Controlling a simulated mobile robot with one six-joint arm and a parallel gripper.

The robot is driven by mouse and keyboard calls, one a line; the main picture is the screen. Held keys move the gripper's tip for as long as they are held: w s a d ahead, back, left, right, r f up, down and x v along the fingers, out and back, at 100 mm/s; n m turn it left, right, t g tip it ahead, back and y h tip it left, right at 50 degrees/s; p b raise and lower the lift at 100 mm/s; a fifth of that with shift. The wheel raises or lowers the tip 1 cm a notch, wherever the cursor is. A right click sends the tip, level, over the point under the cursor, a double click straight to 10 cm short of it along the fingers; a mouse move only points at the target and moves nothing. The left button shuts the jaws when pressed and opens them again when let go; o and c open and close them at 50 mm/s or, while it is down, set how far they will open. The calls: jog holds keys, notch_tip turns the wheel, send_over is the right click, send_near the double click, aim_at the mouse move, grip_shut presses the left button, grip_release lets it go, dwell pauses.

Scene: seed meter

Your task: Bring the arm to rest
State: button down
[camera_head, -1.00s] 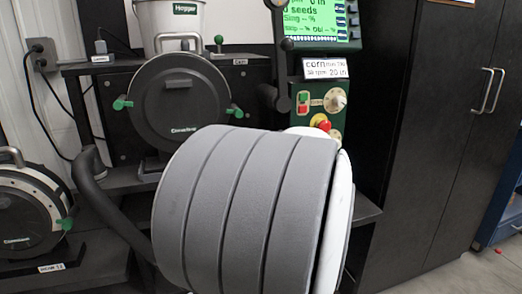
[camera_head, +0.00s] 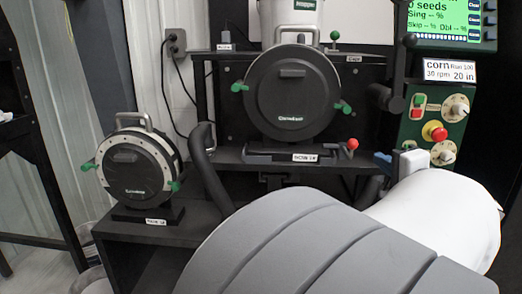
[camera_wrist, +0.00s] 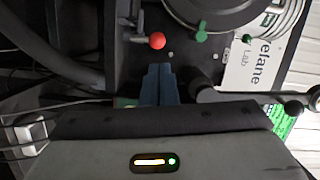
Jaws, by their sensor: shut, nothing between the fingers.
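My arm stretches across the lower right of the head view, with a grey banded link (camera_head: 310,250) in front and a white link (camera_head: 435,205) behind it. My gripper (camera_wrist: 159,72) shows in the wrist view as two dark blue fingers shut together, with nothing between them. The fingers point toward the black seed meter stand, near a red ball knob (camera_wrist: 157,41). That red knob also shows in the head view (camera_head: 352,144). I cannot tell whether the fingertips touch anything.
A round black seed meter (camera_head: 292,95) with green knobs stands on the bench. A smaller meter (camera_head: 138,170) sits on a lower shelf at left. A control panel (camera_head: 435,125) with buttons and dials stands right, under a green screen (camera_head: 444,18). Open floor shows at far left.

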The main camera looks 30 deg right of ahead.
jog(key=w+a+n+g+y+p, duration=0.25)
jog(key=a+p, duration=0.25)
jog(key=a, duration=0.3)
jog(key=w+a+n+g+y+p, duration=0.2)
jog(key=a+n+y+p, duration=0.15)
jog(key=a, duration=0.35)
jog(key=w+a+n+g+y+p, duration=0.25)
jog(key=a+p, duration=0.25)
jog(key=a, duration=0.3)
jog(key=s+a+r+n+g+h+p, duration=0.4)
jog(key=s+a+n+p, duration=0.5)
jog(key=p, duration=0.6)
notch_tip(320, 180, up, 2)
jog(key=a+n+g, duration=0.1)
jog(key=g, duration=0.2)
